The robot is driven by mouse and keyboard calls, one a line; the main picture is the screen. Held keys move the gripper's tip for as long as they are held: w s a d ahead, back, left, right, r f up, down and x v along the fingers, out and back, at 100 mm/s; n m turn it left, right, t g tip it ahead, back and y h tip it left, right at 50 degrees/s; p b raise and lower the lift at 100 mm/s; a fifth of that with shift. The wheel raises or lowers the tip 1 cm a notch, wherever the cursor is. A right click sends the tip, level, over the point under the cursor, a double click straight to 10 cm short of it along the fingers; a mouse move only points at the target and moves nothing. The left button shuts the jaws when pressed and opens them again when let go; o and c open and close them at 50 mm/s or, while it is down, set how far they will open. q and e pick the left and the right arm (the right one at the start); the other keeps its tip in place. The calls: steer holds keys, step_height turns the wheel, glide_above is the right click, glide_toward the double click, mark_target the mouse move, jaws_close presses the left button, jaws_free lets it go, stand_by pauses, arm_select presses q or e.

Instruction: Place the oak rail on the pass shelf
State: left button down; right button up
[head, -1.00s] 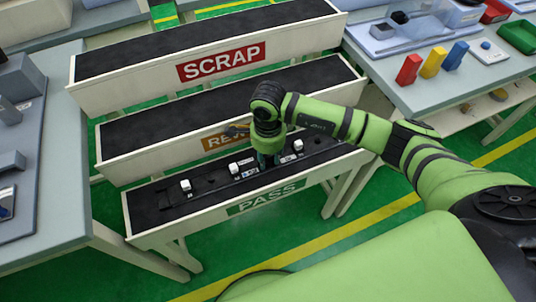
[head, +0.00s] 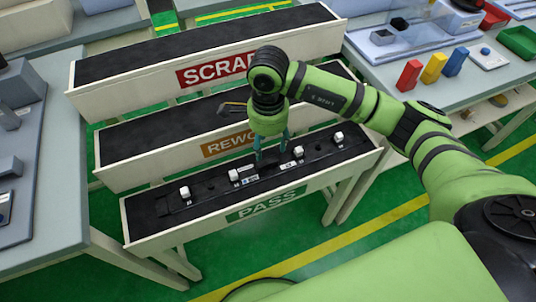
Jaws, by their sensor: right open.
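A long, dark, narrow rail (head: 210,186) lies lengthwise on the black top of the pass shelf (head: 150,232), the lowest and nearest of three labelled shelves. It carries several white clips, one near its left end (head: 184,192) and one near its right end (head: 339,137). I see no oak colour on it. My right gripper (head: 271,158) points down over the rail's middle, its fingers apart with nothing seen between them. Its fingers hide a little of the rail, and I cannot tell how far the tips are above it. My left gripper is not in view.
A grey table (head: 60,215) stands at left. A table at right holds red (head: 409,75), yellow (head: 434,67) and blue (head: 456,61) blocks and a green bin (head: 519,41).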

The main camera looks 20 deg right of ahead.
steer(key=shift+r, duration=1.45)
